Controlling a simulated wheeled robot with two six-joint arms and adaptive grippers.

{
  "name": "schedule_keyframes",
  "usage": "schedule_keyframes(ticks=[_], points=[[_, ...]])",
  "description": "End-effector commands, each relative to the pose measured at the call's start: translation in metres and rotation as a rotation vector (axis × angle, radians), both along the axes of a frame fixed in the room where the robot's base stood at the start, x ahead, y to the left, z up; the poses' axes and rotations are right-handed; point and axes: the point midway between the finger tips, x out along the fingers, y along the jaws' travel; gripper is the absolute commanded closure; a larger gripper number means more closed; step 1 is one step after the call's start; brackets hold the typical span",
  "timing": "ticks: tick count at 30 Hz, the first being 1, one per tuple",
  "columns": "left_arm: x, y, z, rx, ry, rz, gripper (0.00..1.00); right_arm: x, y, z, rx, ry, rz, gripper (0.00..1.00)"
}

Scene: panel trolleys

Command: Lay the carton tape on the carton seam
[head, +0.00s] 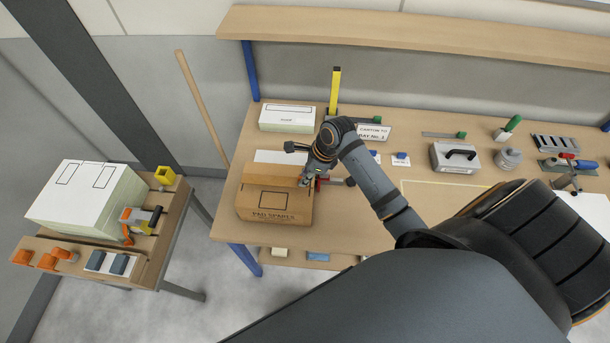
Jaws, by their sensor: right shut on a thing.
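The brown carton (273,207) sits on the left end of the long workbench, with printing on its front. Its seam (262,187) runs left to right across the top. My right gripper (312,179) is at the right end of the carton top, close to the seam. It is shut on a small, partly hidden thing with red and dark parts, which appears to be the carton tape (319,184). I cannot tell whether it touches the carton. My left gripper is not in view.
A white-topped box (287,118) and a yellow upright (334,92) stand behind the carton. A sign (373,132), a grey case (455,158) and tools lie to the right. A side table (148,250) at left holds a white-topped stack (85,197).

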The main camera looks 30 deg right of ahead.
Motion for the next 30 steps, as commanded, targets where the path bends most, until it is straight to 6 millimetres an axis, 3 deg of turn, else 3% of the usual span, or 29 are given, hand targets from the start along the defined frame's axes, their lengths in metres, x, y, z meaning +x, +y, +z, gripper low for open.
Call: schedule_keyframes(ticks=[30], points=[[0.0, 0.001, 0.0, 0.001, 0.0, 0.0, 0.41, 0.0, 0.0, -0.011, 0.001, 0.001, -0.001, 1.0]])
